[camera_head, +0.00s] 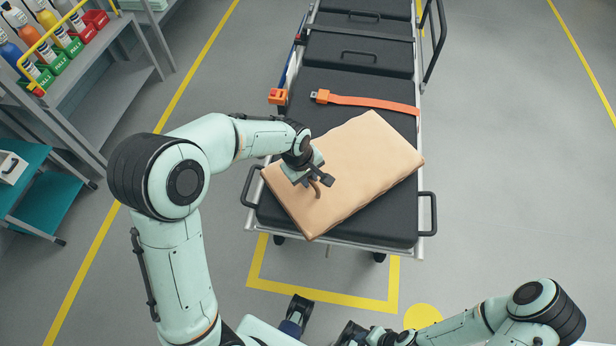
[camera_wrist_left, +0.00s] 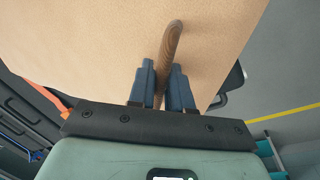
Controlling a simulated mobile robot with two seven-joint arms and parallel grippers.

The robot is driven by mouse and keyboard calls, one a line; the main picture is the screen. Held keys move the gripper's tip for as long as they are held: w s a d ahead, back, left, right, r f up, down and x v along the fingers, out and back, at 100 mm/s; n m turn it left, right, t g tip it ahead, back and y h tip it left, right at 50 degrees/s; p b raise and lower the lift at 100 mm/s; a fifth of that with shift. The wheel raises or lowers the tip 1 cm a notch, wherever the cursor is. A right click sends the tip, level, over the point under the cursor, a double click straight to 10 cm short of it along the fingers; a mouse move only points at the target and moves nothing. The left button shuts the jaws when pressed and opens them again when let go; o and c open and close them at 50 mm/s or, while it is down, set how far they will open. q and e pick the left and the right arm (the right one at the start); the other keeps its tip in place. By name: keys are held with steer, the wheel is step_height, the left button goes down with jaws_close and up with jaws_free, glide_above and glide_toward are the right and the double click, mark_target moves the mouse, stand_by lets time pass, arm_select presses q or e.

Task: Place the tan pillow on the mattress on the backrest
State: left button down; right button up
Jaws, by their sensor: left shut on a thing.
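The tan pillow (camera_head: 343,172) is a large flat block lying at a slant over the near end of the black mattress (camera_head: 391,220). I cannot tell whether it rests fully on the mattress or is held just above it. My left gripper (camera_head: 316,186) is over the pillow's left half, shut on its brown curved handle. In the left wrist view the handle (camera_wrist_left: 172,45) runs between the two blue fingers, and the pillow (camera_wrist_left: 90,45) fills much of the view. My right arm is folded at the bottom right; its gripper is unclear near the bottom edge.
The mattress lies on a wheeled stretcher with side rails (camera_head: 434,45) and black end handles (camera_head: 427,214). An orange strap (camera_head: 370,102) crosses it beyond the pillow. Shelves with bottles and bins (camera_head: 62,62) stand at the left. The floor at the right is clear.

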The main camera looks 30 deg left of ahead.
arm_select(q)
steer(key=c, duration=1)
jaws_free()
steer(key=shift+f, duration=0.1)
steer(key=shift+c, duration=0.2)
steer(key=p+v, duration=0.1)
steer(key=v, duration=1.1)
steer(key=shift+p, duration=0.3)
